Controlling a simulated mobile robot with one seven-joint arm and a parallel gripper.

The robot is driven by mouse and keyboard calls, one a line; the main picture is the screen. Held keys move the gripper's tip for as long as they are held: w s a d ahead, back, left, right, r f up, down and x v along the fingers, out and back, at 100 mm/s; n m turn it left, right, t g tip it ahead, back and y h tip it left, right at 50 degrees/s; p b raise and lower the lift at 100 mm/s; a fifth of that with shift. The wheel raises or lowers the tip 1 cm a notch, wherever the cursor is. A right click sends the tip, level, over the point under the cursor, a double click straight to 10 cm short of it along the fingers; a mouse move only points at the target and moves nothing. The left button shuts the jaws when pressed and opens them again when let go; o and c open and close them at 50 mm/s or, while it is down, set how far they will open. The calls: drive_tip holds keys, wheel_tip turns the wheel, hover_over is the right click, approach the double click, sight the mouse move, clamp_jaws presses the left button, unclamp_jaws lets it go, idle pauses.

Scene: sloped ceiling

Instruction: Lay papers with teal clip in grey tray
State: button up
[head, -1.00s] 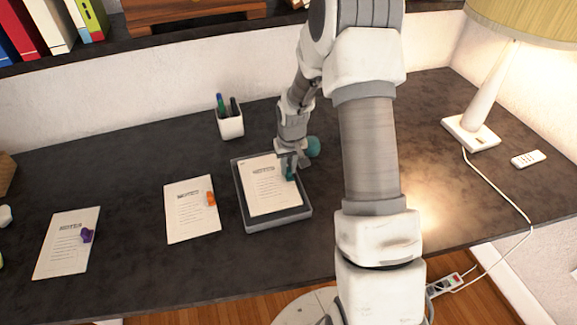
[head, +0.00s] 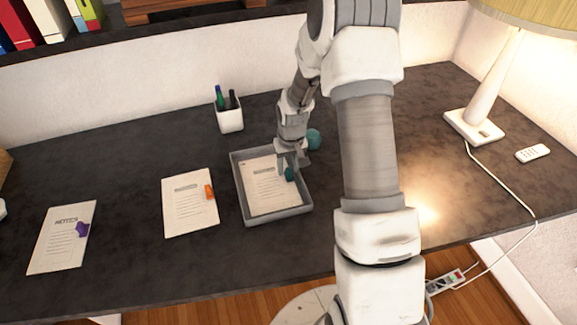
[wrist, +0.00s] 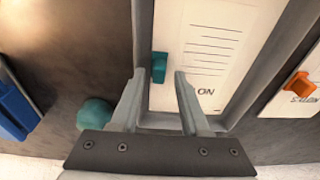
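The papers with the teal clip (head: 268,190) lie flat inside the grey tray (head: 280,215). The teal clip (head: 289,174) is at the sheet's right edge; it also shows in the wrist view (wrist: 159,66). My gripper (head: 286,170) is over the tray's right side, close to the clip. In the wrist view my gripper (wrist: 156,76) has its two fingers spread apart with nothing held between them, and the clip lies just beyond the gap. Part of the tray's far right side is hidden by my arm.
Papers with an orange clip (head: 189,204) lie left of the tray, and papers with a purple clip (head: 62,238) farther left. A pen cup (head: 229,117) and a teal ball (head: 313,139) stand behind. A lamp (head: 478,128) and remote (head: 532,153) are right.

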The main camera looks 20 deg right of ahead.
drive_tip(key=shift+r, duration=0.1)
drive_tip(key=s+r, duration=0.1)
drive_tip(key=r, duration=1)
drive_tip(key=s+r+p, duration=0.1)
drive_tip(key=r, duration=0.5)
drive_tip(key=shift+s, duration=0.3)
drive_tip(key=shift+r, duration=0.1)
drive_tip(key=s+a+r+t, duration=0.1)
drive_tip(key=s+a+r, duration=0.1)
drive_tip(key=s+r, duration=0.3)
drive_tip(key=s+a+r+t, duration=0.1)
drive_tip(key=s+r, duration=0.4)
drive_tip(key=s, duration=0.6)
drive_tip(key=s+a+r+t, duration=0.1)
drive_tip(key=s+a+r, duration=0.2)
drive_tip(key=s+r, duration=0.2)
drive_tip(key=shift+s+t, duration=0.4)
drive_tip(key=shift+s, duration=1.1)
